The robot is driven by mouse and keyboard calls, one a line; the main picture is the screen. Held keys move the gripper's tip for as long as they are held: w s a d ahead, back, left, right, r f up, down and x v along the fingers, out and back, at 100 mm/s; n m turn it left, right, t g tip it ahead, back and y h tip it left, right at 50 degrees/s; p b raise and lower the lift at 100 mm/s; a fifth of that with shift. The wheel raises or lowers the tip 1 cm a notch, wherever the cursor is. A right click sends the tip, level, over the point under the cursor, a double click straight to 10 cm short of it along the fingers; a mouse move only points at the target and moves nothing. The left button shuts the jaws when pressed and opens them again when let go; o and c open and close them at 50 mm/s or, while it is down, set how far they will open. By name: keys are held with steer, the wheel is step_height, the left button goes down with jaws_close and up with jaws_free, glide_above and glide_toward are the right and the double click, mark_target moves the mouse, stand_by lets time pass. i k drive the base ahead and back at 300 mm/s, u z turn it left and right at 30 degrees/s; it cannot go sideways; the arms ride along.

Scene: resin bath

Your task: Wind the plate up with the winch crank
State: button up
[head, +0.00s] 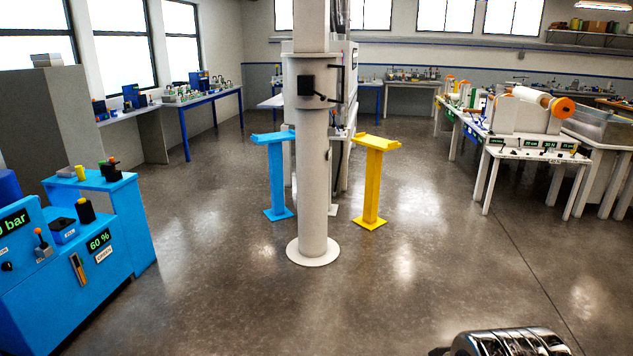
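A pale round column (313,185) stands upright on a round foot on the floor in the middle of the head view. A small black box (306,86) is on its upper part, with a dark crank-like handle (323,98) reaching to the right from it. This looks like the winch crank. I cannot pick out the plate; the column hides part of the tall pale machine (348,95) behind it. A shiny metal part of my arm shows at the bottom right edge, far from the crank. My gripper's fingers are not in view.
A blue stand (276,180) and a yellow stand (371,185) flank the column. A blue control console (75,265) is at the left. White benches with equipment (520,150) stand at the right. The floor in front of the column is clear.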

mark_target(323, 98)
steer(key=u, duration=0.1)
steer(key=i, duration=2.15)
steer(key=u, duration=0.5)
steer(key=i, duration=1.8)
steer(key=u, duration=0.25)
